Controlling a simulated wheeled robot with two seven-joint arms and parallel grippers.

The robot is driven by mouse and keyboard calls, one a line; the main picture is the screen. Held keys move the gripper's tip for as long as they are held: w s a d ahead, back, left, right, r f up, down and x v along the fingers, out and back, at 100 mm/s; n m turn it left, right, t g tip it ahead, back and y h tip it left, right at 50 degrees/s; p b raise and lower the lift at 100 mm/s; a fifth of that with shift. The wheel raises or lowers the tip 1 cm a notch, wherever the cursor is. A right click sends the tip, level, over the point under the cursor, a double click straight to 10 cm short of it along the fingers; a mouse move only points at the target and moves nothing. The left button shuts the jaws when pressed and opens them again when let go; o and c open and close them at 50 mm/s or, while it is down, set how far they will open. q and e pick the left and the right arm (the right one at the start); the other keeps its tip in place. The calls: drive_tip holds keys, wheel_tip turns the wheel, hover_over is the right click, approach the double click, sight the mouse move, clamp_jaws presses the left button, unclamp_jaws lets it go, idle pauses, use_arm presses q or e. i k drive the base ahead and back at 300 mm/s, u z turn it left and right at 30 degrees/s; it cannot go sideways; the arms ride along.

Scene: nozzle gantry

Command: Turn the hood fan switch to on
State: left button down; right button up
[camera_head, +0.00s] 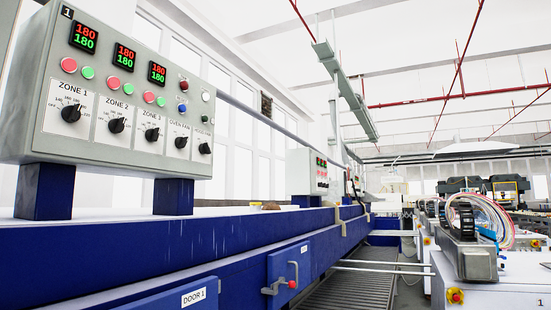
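The hood fan switch (205,148) is a black rotary knob at the lower right end of the grey control panel (150,95) on the left. Its label above is partly legible and seen at a steep angle. The knob's handle looks tilted, but I cannot tell which mark it points to. To its left is a similar black knob labelled oven fan (181,142), then the zone knobs, with zone 3 (152,134) nearest. Neither of my grippers shows in this view.
The panel stands on blue posts (173,197) above a long blue oven housing (215,240). A door handle (282,284) juts out at the front. A grated conveyor (350,285) runs down the middle. A white machine (500,280) with an emergency stop (455,296) stands at right.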

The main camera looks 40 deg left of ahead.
sight(204, 148)
drive_tip(key=u, duration=0.5)
drive_tip(key=i, duration=1.35)
drive_tip(key=u, duration=1.05)
